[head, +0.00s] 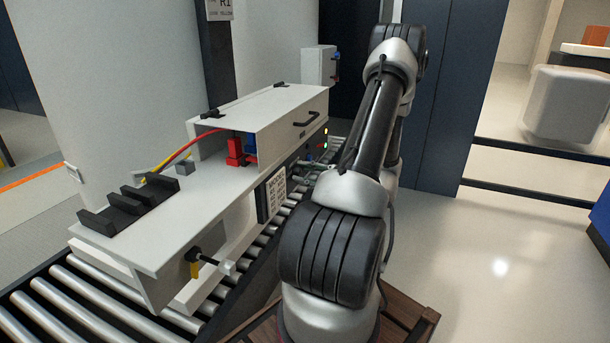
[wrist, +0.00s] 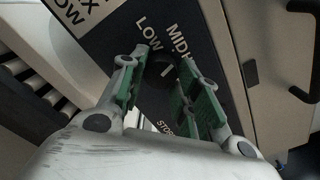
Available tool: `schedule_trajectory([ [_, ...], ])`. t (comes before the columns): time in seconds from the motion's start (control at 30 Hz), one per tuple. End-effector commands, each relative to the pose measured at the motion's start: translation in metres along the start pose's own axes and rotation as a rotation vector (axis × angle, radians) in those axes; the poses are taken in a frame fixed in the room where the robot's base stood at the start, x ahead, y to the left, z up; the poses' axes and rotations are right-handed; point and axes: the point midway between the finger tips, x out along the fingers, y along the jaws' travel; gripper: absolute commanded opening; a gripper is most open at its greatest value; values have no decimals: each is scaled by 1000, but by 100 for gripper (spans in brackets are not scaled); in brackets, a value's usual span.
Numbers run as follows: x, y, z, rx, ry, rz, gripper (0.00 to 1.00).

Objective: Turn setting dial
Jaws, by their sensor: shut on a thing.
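The setting dial (wrist: 164,70) is a dark round knob with a short white mark, on a dark panel (wrist: 118,42) in the wrist view. The words "LOW" and a cut-off "MIDD..." stand above it, and "STO..." below is partly covered. My gripper (wrist: 163,60) has its green-padded fingers on either side of the dial and is shut on it. I cannot tell exactly which word the mark points to. In the head view my gripper (head: 312,168) is at the front side of the white machine (head: 170,215); the dial cannot be made out there.
The machine stands on a roller conveyor (head: 75,300). Its upper box has a black handle (head: 307,122) and small lit lamps (head: 325,140). A lettered plate (head: 272,195) and a black-and-yellow valve (head: 194,258) are on the same side. The floor (head: 480,260) at right is clear.

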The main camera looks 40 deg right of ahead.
Motion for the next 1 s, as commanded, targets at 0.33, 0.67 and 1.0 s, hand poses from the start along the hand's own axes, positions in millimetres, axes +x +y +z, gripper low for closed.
schedule_trajectory([
  [0.33, 0, 0, 0, -122, 1, 0, 8],
  [0.67, 0, 0, 0, -139, 1, 0, 8],
  [1.0, 0, 0, 0, -138, 1, 0, 54],
])
